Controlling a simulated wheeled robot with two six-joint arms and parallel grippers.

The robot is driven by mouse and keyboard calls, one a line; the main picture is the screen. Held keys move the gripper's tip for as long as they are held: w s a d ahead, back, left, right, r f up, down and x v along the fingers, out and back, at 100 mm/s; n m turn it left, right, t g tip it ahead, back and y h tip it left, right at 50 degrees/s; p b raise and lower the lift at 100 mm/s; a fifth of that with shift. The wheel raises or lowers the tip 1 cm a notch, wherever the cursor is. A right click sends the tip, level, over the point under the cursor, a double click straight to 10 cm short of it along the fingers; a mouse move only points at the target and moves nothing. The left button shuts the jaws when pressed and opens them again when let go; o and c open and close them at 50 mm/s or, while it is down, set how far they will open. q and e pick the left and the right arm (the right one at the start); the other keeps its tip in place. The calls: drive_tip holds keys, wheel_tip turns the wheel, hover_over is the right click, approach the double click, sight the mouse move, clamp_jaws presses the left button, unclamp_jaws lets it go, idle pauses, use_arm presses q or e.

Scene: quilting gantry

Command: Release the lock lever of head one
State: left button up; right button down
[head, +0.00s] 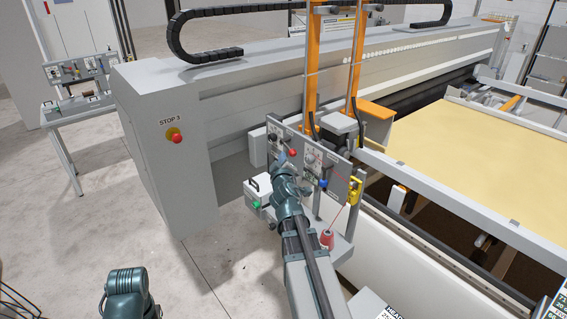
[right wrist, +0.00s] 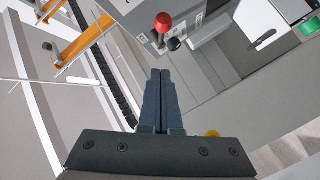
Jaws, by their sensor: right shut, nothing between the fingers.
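The grey head panel (head: 335,159) stands at the end of the gantry. A lever with a red ball knob (head: 292,153) sticks out from its left part. The red knob also shows in the right wrist view (right wrist: 163,22), with a black knob (right wrist: 174,44) beside it. My right gripper (head: 282,157) is close to the red knob in the head view. In the right wrist view its fingers (right wrist: 158,72) are together and empty, pointing toward the knobs with a gap between. The panel labels are too small to read. My left gripper is out of view.
A blue knob (head: 323,183) and a yellow part (head: 354,190) sit on the panel's right side. A red thread cone (head: 327,239) stands on the shelf below. The STOP 3 button (head: 175,135) is on the gantry's end housing. Open floor lies to the left.

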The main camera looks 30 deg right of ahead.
sight(287, 147)
drive_tip(key=shift+w+d+f+b, duration=0.45)
drive_tip(key=shift+w+d, duration=0.55)
drive_tip(key=shift+d, duration=0.05)
drive_tip(key=shift+w+d+f+b, duration=0.4)
drive_tip(key=shift+w+d+f, duration=0.1)
drive_tip(key=shift+w+d, duration=0.5)
drive_tip(key=shift+w+d+f+b, duration=0.45)
drive_tip(key=shift+w+d, duration=0.5)
drive_tip(key=shift+d, duration=0.15)
drive_tip(key=shift+f, duration=0.1)
